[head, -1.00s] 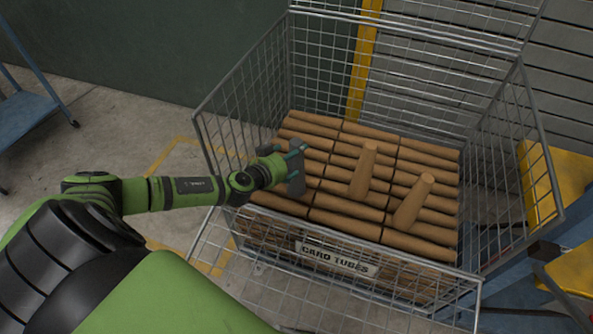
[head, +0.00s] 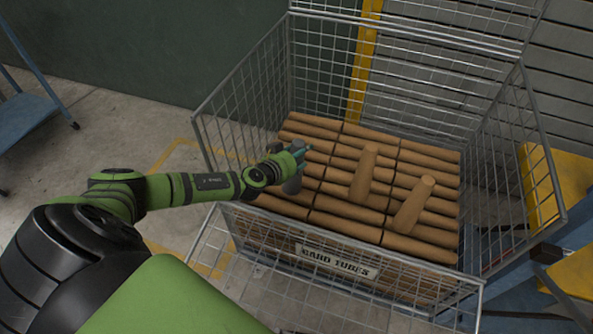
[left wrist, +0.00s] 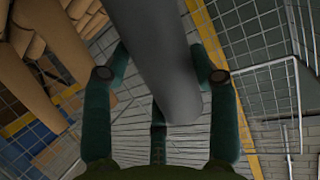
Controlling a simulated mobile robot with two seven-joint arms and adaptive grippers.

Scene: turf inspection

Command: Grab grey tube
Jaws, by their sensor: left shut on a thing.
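The grey tube (head: 293,186) shows in the head view at the left side of the wire cage, mostly hidden behind my left gripper (head: 297,152). In the left wrist view the smooth grey tube (left wrist: 152,45) runs from the top edge down between the teal fingers of my left gripper (left wrist: 161,76). The gripper is shut on it. The head view does not clearly show whether the tube's lower end touches the brown tubes below. My right gripper is not in view.
The wire cage (head: 205,135) holds rows of brown card tubes (head: 345,217). Two brown tubes stand tilted among them, one in the middle (head: 363,175) and one at right (head: 412,205). The cage's front panel is folded down and carries a label (head: 338,262). A blue stand (head: 25,115) is at far left.

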